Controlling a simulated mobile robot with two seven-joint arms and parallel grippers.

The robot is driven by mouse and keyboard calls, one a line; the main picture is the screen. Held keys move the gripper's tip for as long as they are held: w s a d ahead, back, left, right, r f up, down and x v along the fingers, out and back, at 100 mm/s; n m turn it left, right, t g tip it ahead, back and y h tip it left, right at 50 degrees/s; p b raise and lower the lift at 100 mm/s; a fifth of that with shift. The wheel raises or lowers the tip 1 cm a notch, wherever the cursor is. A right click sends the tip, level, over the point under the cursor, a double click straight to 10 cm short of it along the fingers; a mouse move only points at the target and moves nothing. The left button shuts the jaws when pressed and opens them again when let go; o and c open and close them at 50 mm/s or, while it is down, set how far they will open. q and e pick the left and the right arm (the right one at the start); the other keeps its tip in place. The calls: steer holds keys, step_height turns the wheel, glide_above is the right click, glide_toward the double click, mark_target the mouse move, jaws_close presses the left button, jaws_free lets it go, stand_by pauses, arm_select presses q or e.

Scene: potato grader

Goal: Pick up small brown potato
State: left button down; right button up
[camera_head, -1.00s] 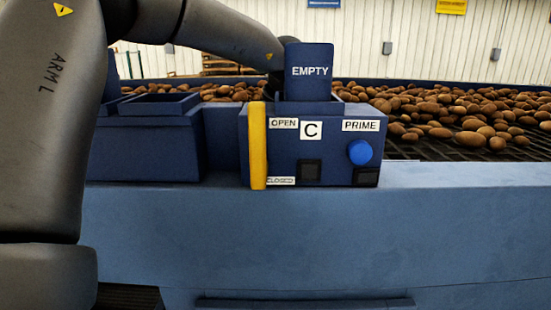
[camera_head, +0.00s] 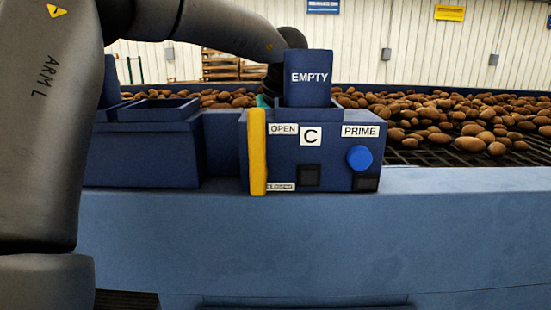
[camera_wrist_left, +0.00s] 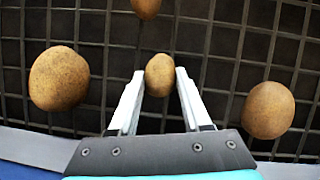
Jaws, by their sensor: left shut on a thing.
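A small brown potato (camera_wrist_left: 160,75) sits between the two fingertips of my left gripper (camera_wrist_left: 160,78) in the left wrist view. The fingers are shut on it, above or at the dark wire grid (camera_wrist_left: 216,75); the view does not settle whether it touches the grid. In the head view my left arm reaches over the blue machine to behind the "EMPTY" panel (camera_head: 308,78), which hides the gripper and this potato. My right gripper is not in view.
A larger potato (camera_wrist_left: 59,79) lies left of my fingers and another (camera_wrist_left: 269,110) lies right. One more potato (camera_wrist_left: 146,8) is at the top edge. The control box (camera_head: 310,150) with a yellow lever (camera_head: 257,152) stands in front; many potatoes (camera_head: 440,115) cover the belt at right.

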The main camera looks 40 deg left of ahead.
arm_select(q)
step_height(320, 180, up, 7)
steer(key=shift+r, duration=0.1)
step_height(320, 180, up, 11)
steer(key=p, duration=0.3)
steer(key=shift+s+f+p, duration=0.1)
steer(key=shift+f+p, duration=0.1)
steer(key=shift+p, duration=0.1)
